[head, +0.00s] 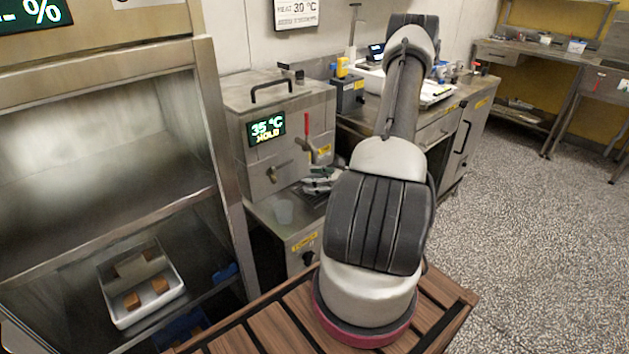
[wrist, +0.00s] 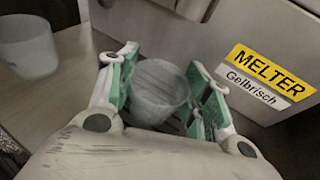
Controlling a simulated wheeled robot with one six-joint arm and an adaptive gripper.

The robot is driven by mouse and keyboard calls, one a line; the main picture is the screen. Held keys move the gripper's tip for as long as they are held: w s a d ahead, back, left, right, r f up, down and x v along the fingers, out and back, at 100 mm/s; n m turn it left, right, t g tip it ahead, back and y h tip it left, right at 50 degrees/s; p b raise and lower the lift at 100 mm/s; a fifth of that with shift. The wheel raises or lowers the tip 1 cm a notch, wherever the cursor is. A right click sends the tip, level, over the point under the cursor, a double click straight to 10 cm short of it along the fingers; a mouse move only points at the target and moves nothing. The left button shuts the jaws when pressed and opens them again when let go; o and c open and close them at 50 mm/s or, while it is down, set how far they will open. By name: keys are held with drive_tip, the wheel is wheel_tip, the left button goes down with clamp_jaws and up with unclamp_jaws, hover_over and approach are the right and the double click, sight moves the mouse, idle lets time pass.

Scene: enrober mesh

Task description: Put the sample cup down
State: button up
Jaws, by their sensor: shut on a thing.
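My gripper (wrist: 163,68) is shut on a translucent, whitish sample cup (wrist: 158,92), with a green-lined finger on each side of it. I cannot tell whether the cup's base touches the surface below. In the head view my gripper (head: 320,182) is low in front of the melter, just above its ledge, and the held cup is not clear there. A second, similar cup (wrist: 28,46) stands apart to the left in the wrist view. It also shows on the ledge in the head view (head: 284,210).
The steel melter (head: 235,130) has a "35 °C HOLD" display, a tap (head: 271,173) and a red lever (head: 307,128) close to my gripper. Its yellow label (wrist: 267,72) is right of the gripper. A white tray with brown pieces (head: 172,303) sits in the cabinet at left.

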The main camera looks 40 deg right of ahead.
drive_tip(key=shift+f, duration=0.15)
drive_tip(key=o, duration=1)
